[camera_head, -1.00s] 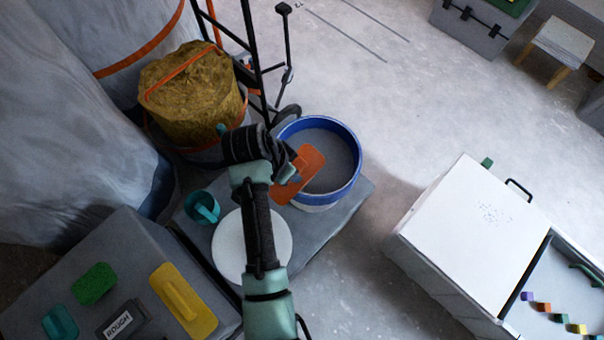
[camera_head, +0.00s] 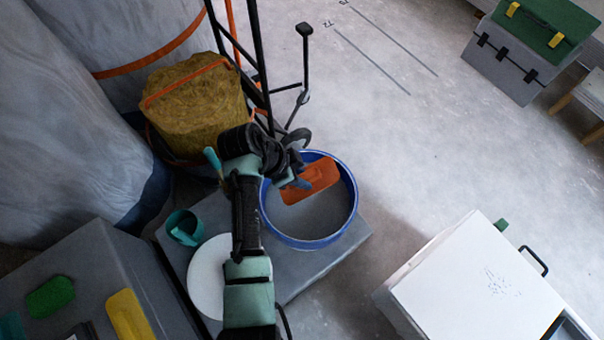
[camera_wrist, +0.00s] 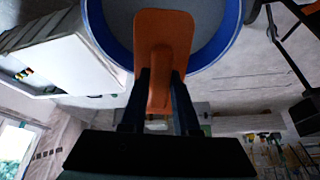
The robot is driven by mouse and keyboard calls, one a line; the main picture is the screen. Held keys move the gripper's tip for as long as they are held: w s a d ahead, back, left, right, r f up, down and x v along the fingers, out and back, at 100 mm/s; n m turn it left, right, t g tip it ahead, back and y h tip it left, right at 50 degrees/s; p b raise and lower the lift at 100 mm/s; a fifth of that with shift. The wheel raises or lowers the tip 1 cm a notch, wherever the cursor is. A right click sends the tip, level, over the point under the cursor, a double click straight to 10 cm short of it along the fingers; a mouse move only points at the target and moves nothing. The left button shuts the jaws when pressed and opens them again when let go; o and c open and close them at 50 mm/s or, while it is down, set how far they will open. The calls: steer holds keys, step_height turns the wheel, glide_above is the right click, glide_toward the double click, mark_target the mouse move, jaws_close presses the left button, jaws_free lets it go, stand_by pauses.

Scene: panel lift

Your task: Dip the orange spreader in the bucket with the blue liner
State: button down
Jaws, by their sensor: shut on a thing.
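The orange spreader (camera_head: 312,181) is a flat rectangular plate with a handle, and my gripper (camera_head: 298,182) is shut on it. In the head view it overlaps the upper part of the bucket with the blue liner (camera_head: 352,207), which holds grey material. In the wrist view the spreader (camera_wrist: 163,45) stands out beyond the two dark fingers (camera_wrist: 160,88), which grip its handle. The blue rim (camera_wrist: 233,32) curves behind it. I cannot tell whether the plate touches the grey material. My arm partly hides the bucket's left side.
The bucket stands on a grey platform (camera_head: 318,273) with a white round lid (camera_head: 207,278) and a teal cup (camera_head: 183,228). A yellow-brown bale (camera_head: 195,98) and a black cart frame (camera_head: 262,60) stand close behind. A white box (camera_head: 480,285) is at right; floor between is clear.

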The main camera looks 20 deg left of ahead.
step_height(320, 180, down, 10)
steer(key=b, duration=0.7)
steer(key=shift+f+b, duration=0.25)
steer(key=shift+b, duration=0.1)
steer(key=shift+r, duration=0.1)
stand_by(0.3)
step_height(320, 180, up, 11)
steer(key=p, duration=1)
